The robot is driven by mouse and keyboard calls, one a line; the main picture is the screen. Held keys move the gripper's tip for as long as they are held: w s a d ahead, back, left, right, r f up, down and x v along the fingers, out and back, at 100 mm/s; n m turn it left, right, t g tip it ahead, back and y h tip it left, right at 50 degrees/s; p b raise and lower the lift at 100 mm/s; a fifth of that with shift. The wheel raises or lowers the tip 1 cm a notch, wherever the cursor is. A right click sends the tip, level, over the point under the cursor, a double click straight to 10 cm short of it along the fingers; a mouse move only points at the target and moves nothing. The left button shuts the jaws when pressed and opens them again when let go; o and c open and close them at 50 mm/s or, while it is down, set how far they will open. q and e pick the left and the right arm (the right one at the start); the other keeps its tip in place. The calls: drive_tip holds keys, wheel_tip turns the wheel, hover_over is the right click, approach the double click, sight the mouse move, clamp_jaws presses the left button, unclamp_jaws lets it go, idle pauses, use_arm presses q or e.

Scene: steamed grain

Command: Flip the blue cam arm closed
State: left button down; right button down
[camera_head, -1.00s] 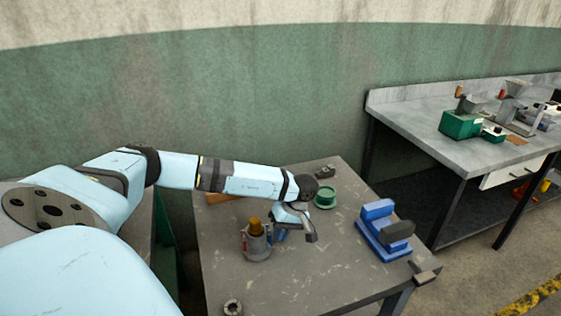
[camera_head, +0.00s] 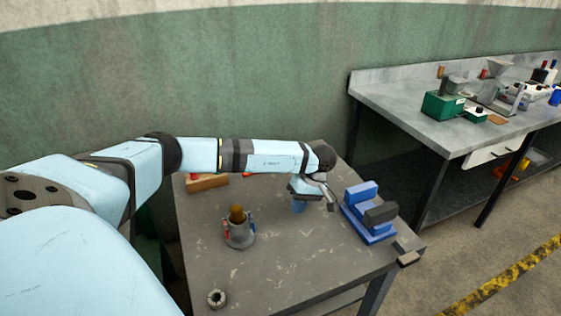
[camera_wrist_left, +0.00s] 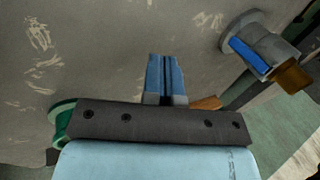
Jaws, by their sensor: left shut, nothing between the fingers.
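The grey cam coupling (camera_head: 239,238) stands on the table with a brown plug (camera_head: 237,213) in its top. A red cam arm (camera_head: 226,229) is on its left side and the small blue cam arm (camera_head: 252,222) on its right. In the left wrist view the blue cam arm (camera_wrist_left: 249,55) appears to lie close along the coupling's side, and the brown plug (camera_wrist_left: 292,78) points to the lower right. My left gripper (camera_head: 330,204) is shut and empty, above the table, to the right of the coupling and apart from it. Its fingers (camera_wrist_left: 165,78) are together in the wrist view. My right gripper is not in view.
A blue vise-like fixture (camera_head: 370,216) stands close to the right of my left gripper. A small dark ring (camera_head: 216,298) lies at the front edge, and a wooden block (camera_head: 207,183) at the back left. The table front between them is clear.

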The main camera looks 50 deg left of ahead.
use_arm(q)
drive_tip(key=shift+w+d, duration=0.25)
drive_tip(key=shift+w, duration=0.35)
drive_tip(key=shift+w+d, duration=0.25)
drive_tip(key=shift+w, duration=0.75)
drive_tip(key=shift+s+d+r, duration=0.1)
